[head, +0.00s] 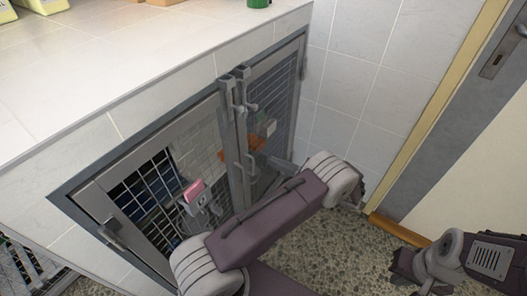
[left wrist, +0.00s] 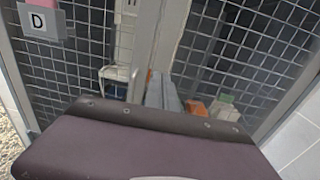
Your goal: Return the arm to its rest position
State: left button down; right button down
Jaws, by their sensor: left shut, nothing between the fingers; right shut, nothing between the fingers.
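My left arm (head: 268,216) reaches in from the bottom, with its large purple link bent in front of the kennel doors. My left gripper (head: 279,163) is partly hidden by the arm, and its grey fingers point towards the doors. In the left wrist view, the grey fingers (left wrist: 164,92) lie together in front of the mesh, above my purple link, with nothing held. My right arm (head: 447,258) is folded at the bottom right edge; its gripper does not show.
Two mesh kennel doors, left (head: 148,190) and right (head: 272,98), stand under a tiled counter (head: 120,62). Handles and latches (head: 238,98) stick out between them. Pebbled floor (head: 335,238) is clear right of my left arm.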

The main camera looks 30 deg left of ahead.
pick_arm(q)
jog(key=d, duration=0.3)
jog(key=shift+s+d, duration=0.1)
jog(key=shift+d, duration=0.05)
